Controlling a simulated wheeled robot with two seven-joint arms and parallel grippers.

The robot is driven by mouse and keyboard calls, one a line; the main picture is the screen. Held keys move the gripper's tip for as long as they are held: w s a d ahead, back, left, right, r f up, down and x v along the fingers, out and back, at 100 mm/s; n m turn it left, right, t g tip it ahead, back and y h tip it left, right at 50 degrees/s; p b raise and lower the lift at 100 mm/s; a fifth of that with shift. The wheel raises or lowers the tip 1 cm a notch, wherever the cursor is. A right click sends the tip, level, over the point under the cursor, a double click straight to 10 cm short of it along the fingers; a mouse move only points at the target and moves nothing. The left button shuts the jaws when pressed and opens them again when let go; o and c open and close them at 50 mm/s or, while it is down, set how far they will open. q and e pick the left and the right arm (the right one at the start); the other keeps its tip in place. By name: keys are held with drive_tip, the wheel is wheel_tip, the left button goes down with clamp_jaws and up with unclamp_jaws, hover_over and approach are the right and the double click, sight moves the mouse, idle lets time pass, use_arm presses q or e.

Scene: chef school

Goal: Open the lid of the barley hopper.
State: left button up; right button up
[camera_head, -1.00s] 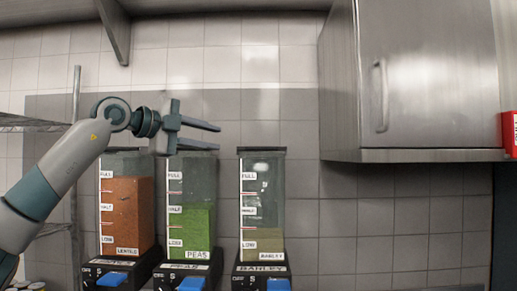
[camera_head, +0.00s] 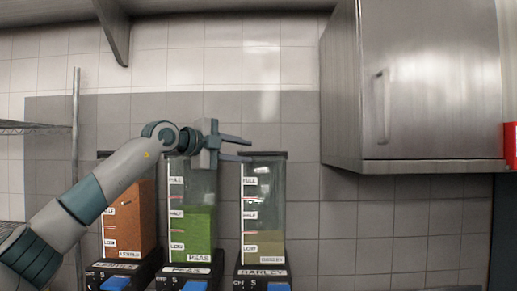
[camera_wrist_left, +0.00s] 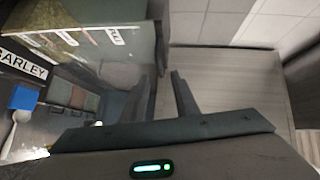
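The barley hopper (camera_head: 264,215) is a clear bin with a dark flat lid (camera_head: 272,154), standing rightmost in a row of three. The lid looks closed. The bin holds tan grain up to about the low mark. My left gripper (camera_head: 250,149) is open and empty, its two fingers pointing right. In the head view the lower fingertip overlaps the lid's left corner; I cannot tell whether it touches. In the left wrist view, the barley label (camera_wrist_left: 22,65) is at the left, and a dark finger (camera_wrist_left: 184,98) shows near the middle. My right gripper is not in view.
The peas hopper (camera_head: 199,232) and the lentil hopper (camera_head: 128,225) stand to the left, partly behind my left arm. A steel wall cabinet (camera_head: 430,80) hangs to the right. A wire shelf (camera_head: 35,125) is at the far left. Tiled wall lies behind.

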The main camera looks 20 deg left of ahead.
sight(261, 154)
use_arm(q)
drive_tip(key=p+x, duration=0.2)
drive_tip(key=x, duration=0.3)
drive_tip(key=shift+w+d+r, duration=0.1)
drive_tip(key=shift+w, duration=0.15)
drive_tip(key=shift+w+d+f+p, duration=0.2)
drive_tip(key=shift+w+d+p, duration=0.15)
drive_tip(key=shift+w, duration=0.15)
drive_tip(key=shift+a, duration=0.1)
clamp_jaws()
